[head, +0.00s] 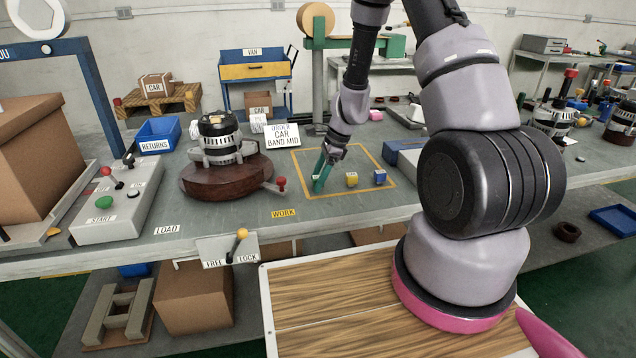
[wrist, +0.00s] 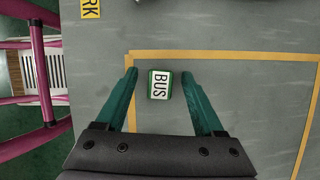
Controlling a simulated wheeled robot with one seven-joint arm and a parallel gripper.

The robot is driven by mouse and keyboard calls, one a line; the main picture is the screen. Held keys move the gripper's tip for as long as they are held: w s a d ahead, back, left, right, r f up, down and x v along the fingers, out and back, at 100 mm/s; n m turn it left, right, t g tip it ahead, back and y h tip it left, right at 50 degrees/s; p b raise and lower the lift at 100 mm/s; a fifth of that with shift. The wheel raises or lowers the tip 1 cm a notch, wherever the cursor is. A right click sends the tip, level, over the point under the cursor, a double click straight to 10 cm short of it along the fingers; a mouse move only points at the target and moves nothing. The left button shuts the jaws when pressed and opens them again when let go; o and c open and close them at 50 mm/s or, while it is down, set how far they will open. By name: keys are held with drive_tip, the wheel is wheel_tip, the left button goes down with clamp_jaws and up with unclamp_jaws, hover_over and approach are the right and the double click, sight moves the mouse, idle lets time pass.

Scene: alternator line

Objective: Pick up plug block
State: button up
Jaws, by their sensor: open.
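A small green block with a white top marked BUS (wrist: 159,85) sits inside the yellow-taped square on the bench. In the wrist view it lies between the two teal fingers of my gripper (wrist: 159,74), with a gap on each side. In the head view my gripper (head: 321,174) points down at the left part of the square, and its fingers largely hide the green block. A yellow block (head: 352,180) and a blue block (head: 380,177) stand to its right. I cannot read a plug label on any block. My gripper is open and holds nothing.
An alternator on a round brown turntable (head: 222,186) with a red-knobbed lever is to the left. A blue-grey box (head: 405,156) is to the right. The grey bench inside the square is mostly clear.

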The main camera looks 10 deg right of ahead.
sight(318, 177)
clamp_jaws()
drive_tip(key=shift+r, duration=0.1)
wheel_tip(318, 177, up, 13)
drive_tip(key=shift+r, duration=0.2)
idle(0.9)
